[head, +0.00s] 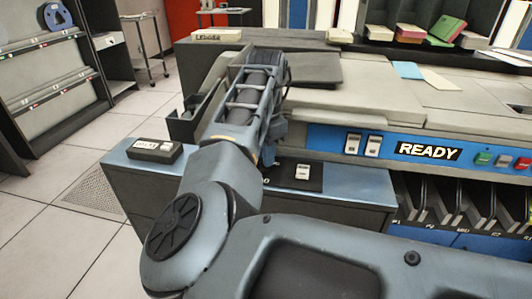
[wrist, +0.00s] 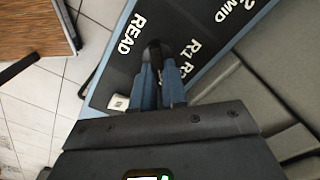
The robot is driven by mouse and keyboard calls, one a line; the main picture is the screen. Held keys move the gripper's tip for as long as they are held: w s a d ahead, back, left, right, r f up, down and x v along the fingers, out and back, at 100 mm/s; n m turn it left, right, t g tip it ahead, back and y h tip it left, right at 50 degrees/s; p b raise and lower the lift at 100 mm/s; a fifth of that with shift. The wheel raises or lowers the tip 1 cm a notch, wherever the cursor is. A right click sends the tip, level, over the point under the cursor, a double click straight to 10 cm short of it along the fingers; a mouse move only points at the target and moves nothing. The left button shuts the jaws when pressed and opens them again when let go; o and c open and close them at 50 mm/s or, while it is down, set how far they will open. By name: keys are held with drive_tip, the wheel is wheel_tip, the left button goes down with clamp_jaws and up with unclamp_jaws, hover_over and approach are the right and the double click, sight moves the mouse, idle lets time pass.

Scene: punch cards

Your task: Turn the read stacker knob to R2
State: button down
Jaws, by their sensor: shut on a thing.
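The read stacker knob (wrist: 154,50) is black and stands on a black plate (wrist: 130,62) in the wrist view. The word READ is printed to its left, and R1 and a partly covered R2 to its right. My gripper (wrist: 160,75) is shut on the knob, with its two blue-grey fingers on either side. The fingers cover part of the knob, and I cannot tell which mark it points to. In the head view my arm hides the knob and the fingers; part of the black plate (head: 312,184) shows to the right of the arm.
A small black box with a white label (head: 155,150) sits on the cabinet top at left. A white switch (head: 303,172) is on the plate. A blue panel (head: 330,138) with READY and coloured buttons is at right, above card pockets (head: 470,200). Tiled floor is open at left.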

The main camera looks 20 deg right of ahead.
drive_tip(key=shift+r+n+p, duration=0.15)
drive_tip(key=shift+n+p, duration=0.15)
drive_tip(key=shift+p, duration=0.35)
drive_tip(key=shift+r+n+p, duration=0.15)
drive_tip(key=shift+n+p, duration=0.35)
drive_tip(key=shift+p, duration=0.45)
drive_tip(key=n+p, duration=0.2)
drive_tip(key=p, duration=0.1)
drive_tip(key=shift+w+p, duration=0.1)
drive_tip(key=shift+p, duration=0.2)
drive_tip(key=n+p, duration=0.3)
drive_tip(key=shift+w+a, duration=0.1)
drive_tip(key=shift+w+a+f+n+p, duration=0.1)
drive_tip(key=shift+f+n+p, duration=0.15)
drive_tip(key=shift+n+p, duration=0.85)
drive_tip(key=c, duration=1.2)
unclamp_jaws()
drive_tip(key=shift+o, duration=0.2)
